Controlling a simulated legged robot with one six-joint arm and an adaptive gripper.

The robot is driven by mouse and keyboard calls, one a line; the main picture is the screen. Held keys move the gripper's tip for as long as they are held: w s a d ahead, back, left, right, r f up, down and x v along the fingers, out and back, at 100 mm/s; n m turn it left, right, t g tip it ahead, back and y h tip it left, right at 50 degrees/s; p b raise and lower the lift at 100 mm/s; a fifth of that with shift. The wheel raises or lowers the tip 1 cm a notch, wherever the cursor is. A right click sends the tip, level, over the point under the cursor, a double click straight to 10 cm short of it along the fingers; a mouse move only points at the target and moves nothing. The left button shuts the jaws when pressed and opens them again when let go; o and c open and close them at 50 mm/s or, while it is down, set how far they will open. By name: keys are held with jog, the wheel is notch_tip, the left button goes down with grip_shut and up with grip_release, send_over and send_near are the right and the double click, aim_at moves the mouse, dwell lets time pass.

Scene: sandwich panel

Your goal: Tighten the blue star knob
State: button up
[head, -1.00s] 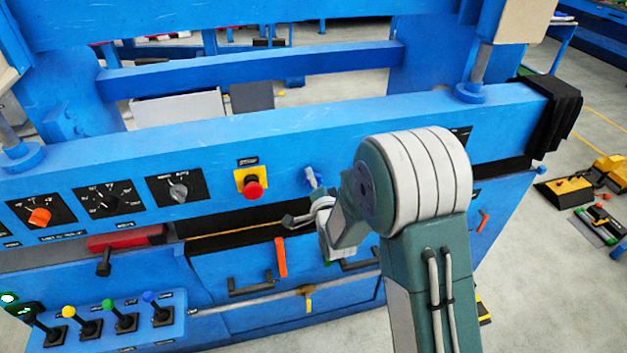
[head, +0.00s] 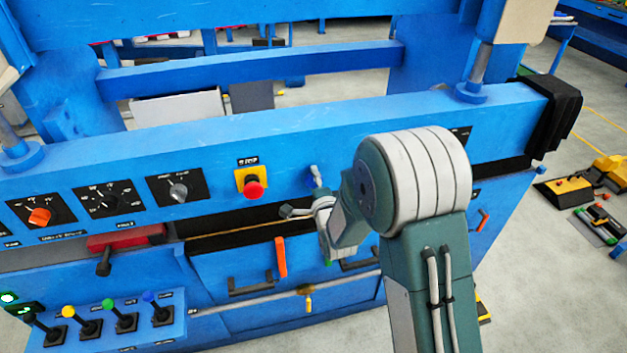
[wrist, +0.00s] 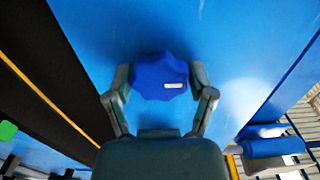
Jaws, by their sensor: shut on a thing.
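The blue star knob (wrist: 160,72) sits against the blue panel face, with a small white mark right of its middle in the wrist view. My gripper (wrist: 160,78) has one finger on each side of it and is shut on it. In the head view my gripper (head: 302,194) is at the front beam, right of the emergency stop, one finger up and one out to the left. The knob cannot be made out clearly there.
A red stop button (head: 254,190) on a yellow plate and rotary switches (head: 177,190) are to the left. An orange handle (head: 281,257) and a black bar handle (head: 250,286) are below. Colored levers (head: 120,318) stand at lower left.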

jog(key=shift+d+f, duration=0.15)
jog(key=o, duration=1.1)
jog(key=shift+s, duration=0.1)
jog(key=v, duration=1.1)
jog(key=shift+s+d, duration=0.1)
jog(key=shift+s, duration=0.2)
